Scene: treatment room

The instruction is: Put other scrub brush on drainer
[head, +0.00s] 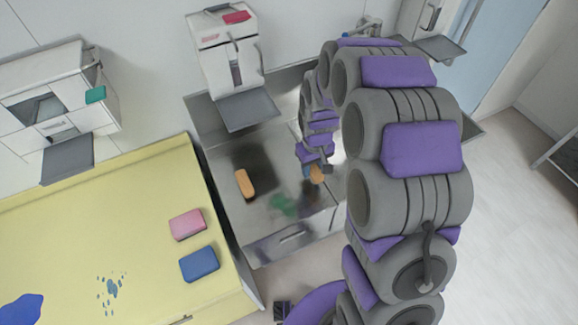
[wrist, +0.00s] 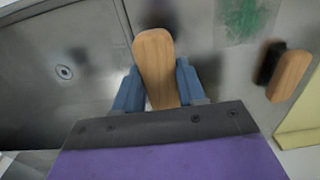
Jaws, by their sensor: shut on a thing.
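My gripper (head: 311,171) is shut on a scrub brush with an orange-brown wooden back (head: 318,175). In the wrist view, the blue fingers of my gripper (wrist: 157,80) hold the scrub brush (wrist: 155,55) from both sides, wooden back showing; its bristles are hidden. The other scrub brush (head: 245,183) lies on the left part of the steel drainer (head: 262,218). In the wrist view that brush (wrist: 290,76) is at the right, with dark bristles at its side. I cannot tell whether the held brush touches the steel below it.
A green stain (head: 284,206) marks the steel between the brushes. A round drain (wrist: 63,72) shows at the left of the wrist view. A yellow table (head: 140,230) with pink (head: 187,224) and blue (head: 199,264) sponges stands left. A white dispenser (head: 228,60) overhangs the back.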

